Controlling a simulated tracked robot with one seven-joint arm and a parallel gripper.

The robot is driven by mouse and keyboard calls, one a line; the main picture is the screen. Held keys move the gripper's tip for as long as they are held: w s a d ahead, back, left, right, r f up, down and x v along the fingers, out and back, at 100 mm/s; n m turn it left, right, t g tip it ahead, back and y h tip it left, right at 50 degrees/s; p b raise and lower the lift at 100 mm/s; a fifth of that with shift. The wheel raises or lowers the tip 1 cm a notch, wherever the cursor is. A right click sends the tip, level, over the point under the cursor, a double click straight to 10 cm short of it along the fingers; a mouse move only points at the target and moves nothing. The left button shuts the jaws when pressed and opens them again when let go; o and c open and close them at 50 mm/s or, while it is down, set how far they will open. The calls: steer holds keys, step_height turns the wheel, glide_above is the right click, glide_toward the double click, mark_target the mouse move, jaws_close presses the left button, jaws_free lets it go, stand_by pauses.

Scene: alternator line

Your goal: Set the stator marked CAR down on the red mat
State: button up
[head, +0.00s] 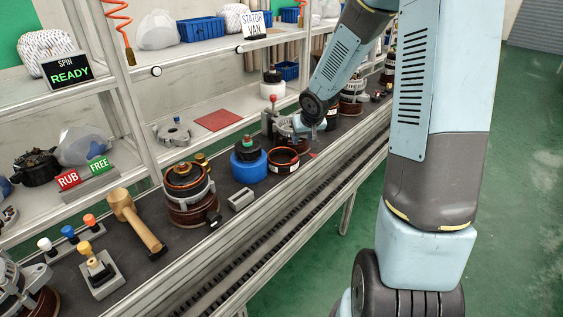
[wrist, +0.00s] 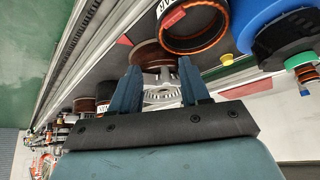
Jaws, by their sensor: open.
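A dark stator ring (head: 284,160) with a copper-coloured inside and a pale label lies on the grey bench, right of a blue round fixture. It also shows in the wrist view (wrist: 222,38); its label lettering is cut off and I cannot read it surely. The red mat (head: 218,120) lies bare on the shelf behind the bench. My gripper (wrist: 160,72) is open and empty. Between its fingers, beyond them, shows a metal alternator housing (wrist: 160,94). In the head view my gripper (head: 304,128) is low over the bench, beyond the stator ring, partly hidden by my arm.
The blue fixture (head: 249,165) stands left of the ring. A stacked alternator (head: 187,193), a mallet (head: 135,220) and a grey block (head: 241,199) are nearer. A sign reading STATOR VAN (head: 256,24) stands on the upper shelf. Shelf posts rise between bench and shelf.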

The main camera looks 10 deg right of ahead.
mark_target(296, 153)
steer(key=shift+x, duration=3.3)
steer(key=shift+w+a+f, duration=0.1)
steer(key=shift+w+f, duration=0.1)
steer(key=shift+f, duration=0.55)
steer(key=shift+w+a+f, duration=0.15)
steer(key=shift+w+f, duration=0.05)
steer(key=shift+f, duration=0.6)
steer(key=shift+x, duration=1.1)
steer(key=shift+c, duration=0.4)
jaws_close()
steer(key=shift+r, duration=0.1)
